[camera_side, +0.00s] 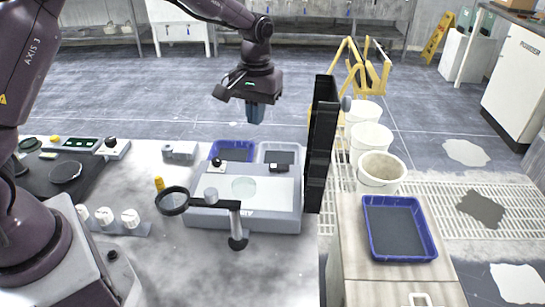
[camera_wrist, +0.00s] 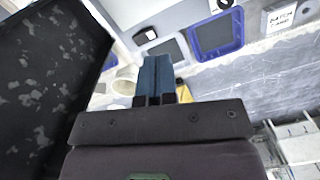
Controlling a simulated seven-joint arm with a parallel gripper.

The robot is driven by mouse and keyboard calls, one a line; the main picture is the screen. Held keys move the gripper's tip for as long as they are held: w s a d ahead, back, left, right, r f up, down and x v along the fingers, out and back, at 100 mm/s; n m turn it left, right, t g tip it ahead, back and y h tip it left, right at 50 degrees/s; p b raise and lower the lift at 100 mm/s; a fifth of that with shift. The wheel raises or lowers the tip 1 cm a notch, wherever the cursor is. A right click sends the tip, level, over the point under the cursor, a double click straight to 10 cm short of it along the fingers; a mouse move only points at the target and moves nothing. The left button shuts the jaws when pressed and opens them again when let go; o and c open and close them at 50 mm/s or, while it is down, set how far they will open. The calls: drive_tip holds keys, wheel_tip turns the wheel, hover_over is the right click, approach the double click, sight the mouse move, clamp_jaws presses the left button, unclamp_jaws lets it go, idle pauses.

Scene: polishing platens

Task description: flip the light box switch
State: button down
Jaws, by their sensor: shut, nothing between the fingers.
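The light box (camera_side: 203,220) is a low grey-white box with a pale lit top, lying on the bench in the side view. A small white block with a black knob (camera_side: 216,164) stands at its back left, and a small dark-fronted piece (camera_side: 277,168) sits at its back right. I cannot tell which of these, if either, is the switch. My gripper (camera_side: 255,118) hangs in the air above and behind the light box, well clear of it, blue fingers pointing down. In the wrist view, its fingers (camera_wrist: 155,85) are together and empty.
A tall black panel (camera_side: 320,145) stands right of the light box and fills the left of the wrist view (camera_wrist: 45,70). A magnifier (camera_side: 173,201) on a stand reaches across the front.

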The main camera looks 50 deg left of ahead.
sight(274, 165)
drive_tip(key=w+n, duration=0.3)
drive_tip(key=w, duration=0.1)
drive_tip(key=shift+w, duration=0.3)
wheel_tip(274, 165, down, 14)
idle(0.5)
drive_tip(key=shift+a+t, duration=0.1)
drive_tip(key=shift+t, duration=0.2)
drive_tip(key=shift+f, duration=0.15)
